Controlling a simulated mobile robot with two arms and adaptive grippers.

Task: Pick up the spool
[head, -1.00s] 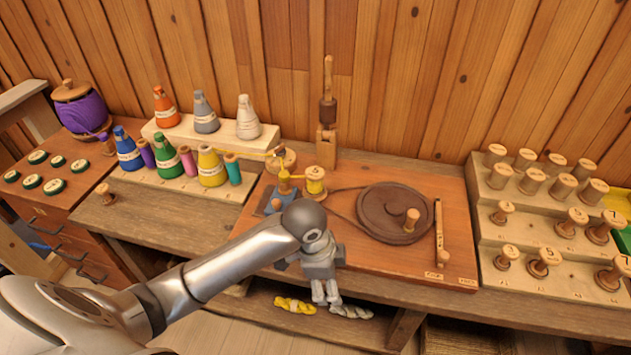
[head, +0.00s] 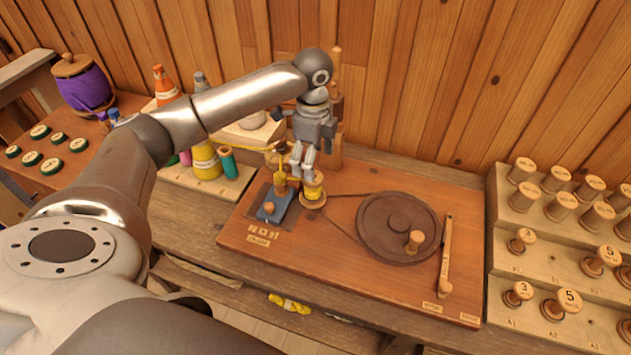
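The spool (head: 314,194), wound with yellow thread, stands upright on the winding board left of the dark wheel. My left gripper (head: 302,176) points down just above it, from the back left. Its two fingers show a narrow gap with nothing seen between them, and its tips overlap the spool's upper edge in the head view. Whether they touch the spool I cannot tell. The spool's top is partly hidden by the fingers. My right gripper is not in view.
A blue thread guide (head: 273,206) stands close left of the spool. The dark wheel (head: 398,228) with a wooden knob lies to the right. A wooden post rises behind my gripper. Stepped racks of wooden spools (head: 541,247) fill the right side. Cone threads stand at the back left.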

